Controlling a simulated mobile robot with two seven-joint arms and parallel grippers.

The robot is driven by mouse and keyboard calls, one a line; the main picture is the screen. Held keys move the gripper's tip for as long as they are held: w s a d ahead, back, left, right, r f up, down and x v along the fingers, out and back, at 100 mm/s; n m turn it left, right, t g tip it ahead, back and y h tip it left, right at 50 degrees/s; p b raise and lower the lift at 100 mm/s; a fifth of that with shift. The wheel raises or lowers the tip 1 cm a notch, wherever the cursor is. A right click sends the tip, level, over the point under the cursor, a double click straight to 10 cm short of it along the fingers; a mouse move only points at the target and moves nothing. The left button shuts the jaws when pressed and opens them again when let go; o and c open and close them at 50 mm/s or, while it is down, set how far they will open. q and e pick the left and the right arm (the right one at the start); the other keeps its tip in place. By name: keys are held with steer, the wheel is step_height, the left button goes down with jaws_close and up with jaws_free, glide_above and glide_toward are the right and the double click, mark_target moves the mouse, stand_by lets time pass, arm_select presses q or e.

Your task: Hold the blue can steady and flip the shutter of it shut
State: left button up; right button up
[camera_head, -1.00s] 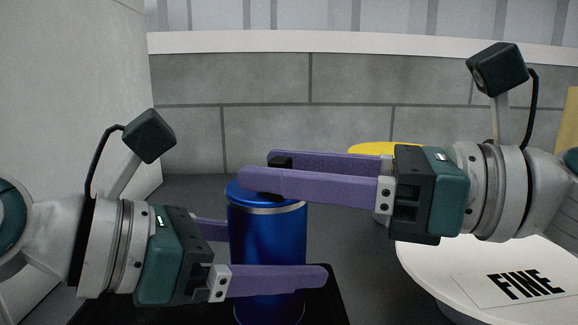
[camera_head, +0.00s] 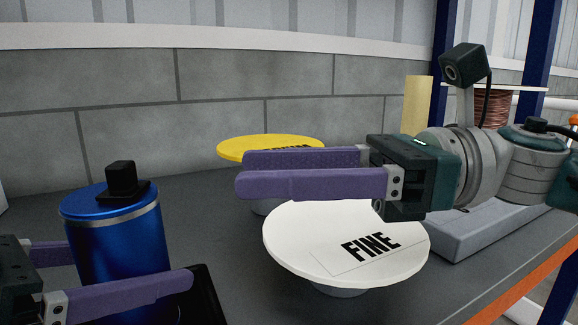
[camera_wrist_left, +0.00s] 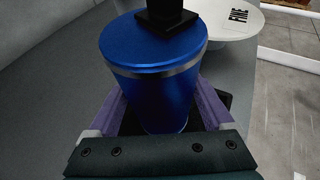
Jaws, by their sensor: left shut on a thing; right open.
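The blue can (camera_head: 120,245) stands upright, with a silver band below its blue lid. A black upright knob on a flat black base (camera_head: 122,182) sits on the lid; I take it as the shutter's handle, and the opening is not visible. My left gripper (camera_head: 125,268) is shut around the can's body, one finger on each side; the far finger is partly hidden. The left wrist view shows the can (camera_wrist_left: 155,85) between both purple fingers. My right gripper (camera_head: 240,172) is open and empty, to the right of the can and apart from it.
A white round table marked FINE (camera_head: 300,245) stands right of the can. A yellow disc (camera_head: 235,148) is behind my right gripper. A black tray (camera_head: 208,300) lies around the can's base. A grey block (camera_head: 480,235) and a copper spool (camera_head: 492,108) are at right.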

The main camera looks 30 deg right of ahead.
steer(key=shift+s+d, duration=0.15)
steer(key=shift+d, duration=0.25)
arm_select(q)
steer(key=o, duration=1.4)
